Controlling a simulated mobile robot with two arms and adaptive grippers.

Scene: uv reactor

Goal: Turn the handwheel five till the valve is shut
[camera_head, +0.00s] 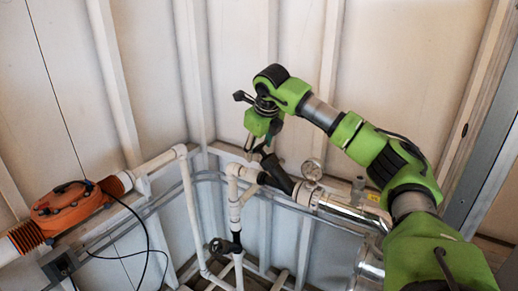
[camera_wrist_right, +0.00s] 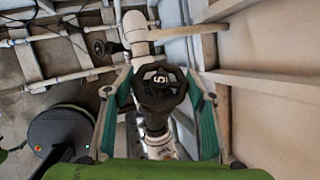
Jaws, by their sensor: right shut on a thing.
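Handwheel five is a black wheel marked "5" (camera_wrist_right: 158,88). In the right wrist view it sits between the two teal fingers of my right gripper (camera_wrist_right: 160,80), which is shut on it. In the head view my right gripper (camera_head: 262,142) reaches down to the pipework from above. There the wheel is mostly hidden at the fingertips, above a black valve body (camera_head: 276,173) joined to the white pipe. My left gripper is not in view.
Another black handwheel (camera_head: 222,246) sits lower on the white pipes. A round gauge (camera_head: 312,169) and a shiny metal pipe (camera_head: 345,208) are close under my right arm. An orange unit (camera_head: 70,208) with cables is at the left. White walls stand close behind.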

